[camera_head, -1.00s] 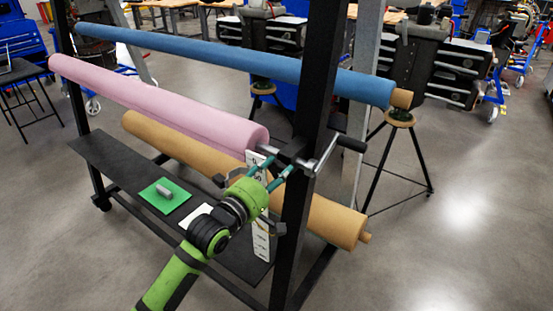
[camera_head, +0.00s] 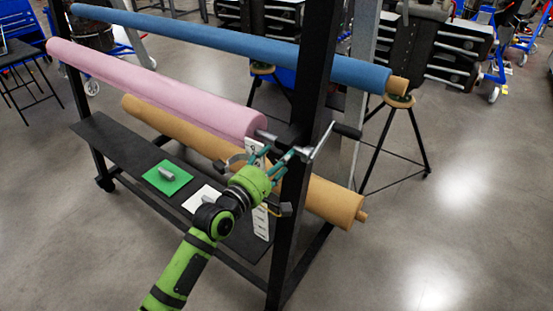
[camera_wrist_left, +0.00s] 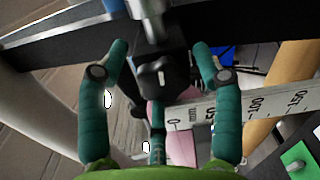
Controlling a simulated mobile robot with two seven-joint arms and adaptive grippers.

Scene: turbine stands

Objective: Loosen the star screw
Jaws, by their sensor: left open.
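My left gripper (camera_head: 271,157) is open at the rack's post, close to the end of the pink roll (camera_head: 160,88). In the left wrist view its two teal fingers (camera_wrist_left: 160,48) stand apart on either side of a dark block (camera_wrist_left: 158,88) with a small pale mark on its face. I cannot tell clearly whether this block is the star screw. In the head view the gripper hides that spot. A metal crank with a black handle (camera_head: 347,131) sticks out just right of the fingers. My right gripper is not in view.
A blue roll (camera_head: 240,47) lies above and a tan roll (camera_head: 330,198) below. A white ruler (camera_wrist_left: 235,112) hangs beside the gripper. The black shelf (camera_head: 120,150) carries a green sheet (camera_head: 167,178) and a white sheet (camera_head: 203,199). Open floor lies to the right.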

